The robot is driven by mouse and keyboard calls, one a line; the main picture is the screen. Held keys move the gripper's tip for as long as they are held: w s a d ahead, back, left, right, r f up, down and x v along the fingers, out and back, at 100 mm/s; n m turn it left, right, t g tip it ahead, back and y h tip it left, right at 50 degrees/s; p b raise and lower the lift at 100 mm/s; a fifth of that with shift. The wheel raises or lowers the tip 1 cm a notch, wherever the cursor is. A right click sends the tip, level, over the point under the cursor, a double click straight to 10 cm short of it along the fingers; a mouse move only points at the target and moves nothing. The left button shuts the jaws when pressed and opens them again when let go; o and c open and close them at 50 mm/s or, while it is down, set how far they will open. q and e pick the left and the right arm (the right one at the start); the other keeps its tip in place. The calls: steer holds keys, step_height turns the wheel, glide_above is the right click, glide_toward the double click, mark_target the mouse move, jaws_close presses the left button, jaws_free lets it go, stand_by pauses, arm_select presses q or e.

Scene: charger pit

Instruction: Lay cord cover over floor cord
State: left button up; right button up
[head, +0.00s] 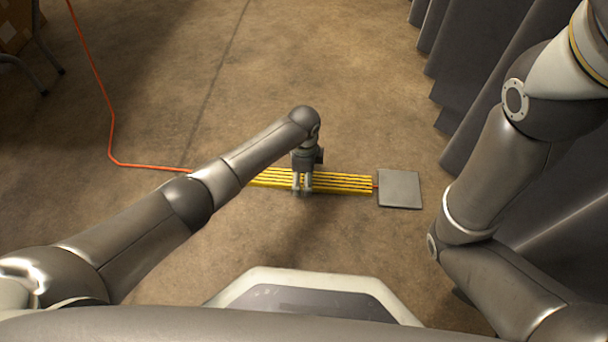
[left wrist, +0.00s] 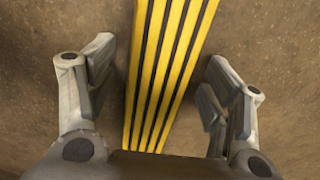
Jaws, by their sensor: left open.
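The yellow cord cover (head: 343,183) with black stripes lies on the floor in the middle of the head view. The orange floor cord (head: 112,128) comes down from the top left, bends right, and runs toward the cover; a short bit shows at the cover's right end. My left arm hides the cover's left end. My left gripper (head: 303,190) is above the cover. In the left wrist view the cover (left wrist: 168,70) runs between the open, spread fingers (left wrist: 160,100), with a gap on both sides. My right gripper is not in view.
A grey square plate (head: 400,189) lies at the cover's right end. Dark grey curtains (head: 500,95) hang along the right side. A brown box (head: 14,25) and dark metal legs (head: 45,50) are at the top left. The concrete floor around the cover is clear.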

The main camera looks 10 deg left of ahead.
arm_select(q)
step_height(320, 180, up, 12)
steer(key=p, duration=0.9)
steer(key=shift+r, duration=0.15)
